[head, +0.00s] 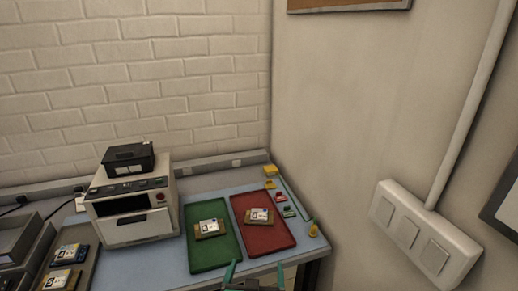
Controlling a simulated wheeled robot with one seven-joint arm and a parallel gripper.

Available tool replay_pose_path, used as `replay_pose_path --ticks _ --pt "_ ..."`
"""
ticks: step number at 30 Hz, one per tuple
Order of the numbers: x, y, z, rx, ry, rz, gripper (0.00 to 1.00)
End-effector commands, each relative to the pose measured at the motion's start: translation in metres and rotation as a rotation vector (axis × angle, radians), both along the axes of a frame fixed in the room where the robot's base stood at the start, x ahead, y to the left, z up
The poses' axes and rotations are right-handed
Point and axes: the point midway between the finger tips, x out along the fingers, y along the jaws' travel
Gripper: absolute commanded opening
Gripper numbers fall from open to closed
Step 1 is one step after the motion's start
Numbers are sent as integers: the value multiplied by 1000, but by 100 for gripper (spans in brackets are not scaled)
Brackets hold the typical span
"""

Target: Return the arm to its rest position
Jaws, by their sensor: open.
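My gripper (255,278) shows only at the bottom edge of the head view, its two teal fingertips apart with nothing seen between them. It is in front of the table's near edge, below the green tray (206,263) and the red tray (281,243) in the picture. The rest of my arm is out of view. One labelled package (210,228) lies on the green tray and another labelled package (259,216) lies on the red tray.
A white machine (131,213) with a black box (128,158) on top stands left of the trays. More labelled packages (66,254) lie at the far left.

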Motion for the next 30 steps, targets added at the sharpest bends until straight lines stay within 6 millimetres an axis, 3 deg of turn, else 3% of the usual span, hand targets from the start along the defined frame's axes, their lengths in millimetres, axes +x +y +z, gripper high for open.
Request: replay_pose_path --ticks 17,23,30 --pt "-47 -2 -60 -15 -15 30 93" --pt "-89 -2 -94 -17 -31 51 93" --pt "-153 -3 -124 -18 -59 70 93"
